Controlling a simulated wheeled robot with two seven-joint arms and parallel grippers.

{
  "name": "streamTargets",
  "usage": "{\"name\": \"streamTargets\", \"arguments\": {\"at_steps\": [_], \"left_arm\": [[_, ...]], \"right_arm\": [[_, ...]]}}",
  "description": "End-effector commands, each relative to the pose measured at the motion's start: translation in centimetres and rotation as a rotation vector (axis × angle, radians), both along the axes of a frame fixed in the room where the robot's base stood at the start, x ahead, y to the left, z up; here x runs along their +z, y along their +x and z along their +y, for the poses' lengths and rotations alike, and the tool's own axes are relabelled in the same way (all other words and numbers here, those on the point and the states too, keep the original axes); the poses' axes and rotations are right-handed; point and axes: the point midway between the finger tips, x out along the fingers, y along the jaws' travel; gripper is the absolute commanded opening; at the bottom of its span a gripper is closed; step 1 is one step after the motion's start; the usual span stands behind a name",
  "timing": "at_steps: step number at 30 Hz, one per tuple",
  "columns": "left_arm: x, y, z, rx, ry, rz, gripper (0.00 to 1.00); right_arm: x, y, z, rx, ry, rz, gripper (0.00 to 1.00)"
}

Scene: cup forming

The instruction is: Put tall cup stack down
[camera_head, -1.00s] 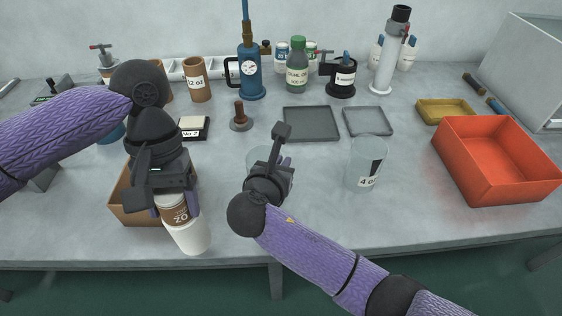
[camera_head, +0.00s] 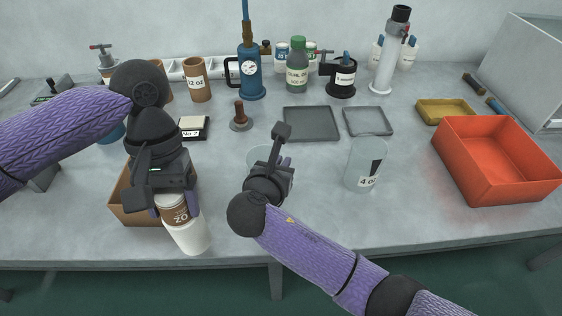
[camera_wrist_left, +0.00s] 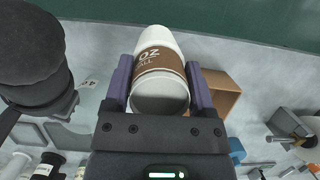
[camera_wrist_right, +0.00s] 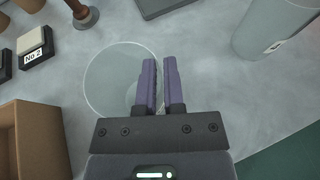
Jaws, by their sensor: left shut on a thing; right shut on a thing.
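The tall cup stack (camera_head: 190,238) is white with a brown lettered band, near the table's front edge at the left. My left gripper (camera_head: 174,208) is shut on its band; in the left wrist view the cup stack (camera_wrist_left: 160,92) sits between both fingers. I cannot tell whether its lower end touches the table. My right gripper (camera_head: 281,168) is shut on the wall of a clear cup (camera_head: 260,158). In the right wrist view the fingers (camera_wrist_right: 159,75) are close together at the right side of the clear cup (camera_wrist_right: 108,75). My arm partly hides that cup in the head view.
An open cardboard box (camera_head: 128,208) stands behind and left of the stack. A clear 4 oz cup (camera_head: 364,160) stands right of my right gripper. A red bin (camera_head: 500,190) is at the right. Grey trays (camera_head: 311,124) lie behind. The front middle of the table is clear.

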Motion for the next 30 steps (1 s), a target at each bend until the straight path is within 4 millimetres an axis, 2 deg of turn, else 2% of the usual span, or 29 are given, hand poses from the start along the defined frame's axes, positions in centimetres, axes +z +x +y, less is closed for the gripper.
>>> {"name": "streamTargets", "arguments": {"at_steps": [1, 7, 11, 17, 21, 25, 30], "left_arm": [[-0.1, 0.0, 0.0, 0.000, 0.000, 0.000, 0.00], [0.1, 0.4, -0.2, 0.021, -0.001, -0.001, 0.00], [1.5, 2.7, -1.2, 0.172, -0.004, -0.002, 0.00], [6.2, 8.4, -4.0, 0.643, -0.008, 0.002, 0.00], [10.4, 11.8, -6.5, 1.048, -0.012, 0.002, 0.00], [14.6, 14.0, -9.1, 1.482, -0.015, 0.002, 0.00], [17.7, 15.0, -11.7, 1.912, -0.014, 0.000, 0.00]], "right_arm": [[-0.5, -0.2, 0.0, 0.000, -0.001, 0.012, 0.00], [-0.5, -0.2, 0.0, 0.000, -0.001, 0.012, 0.00], [-0.5, -0.2, 0.0, 0.000, -0.001, 0.012, 0.00], [-0.5, -0.2, 0.0, 0.000, -0.001, 0.012, 0.00], [-0.5, -0.2, 0.0, 0.000, -0.001, 0.012, 0.00], [-0.5, -0.1, 0.0, 0.000, -0.001, 0.012, 0.00], [-0.5, -0.2, 0.0, 0.000, -0.001, 0.012, 0.00]]}}
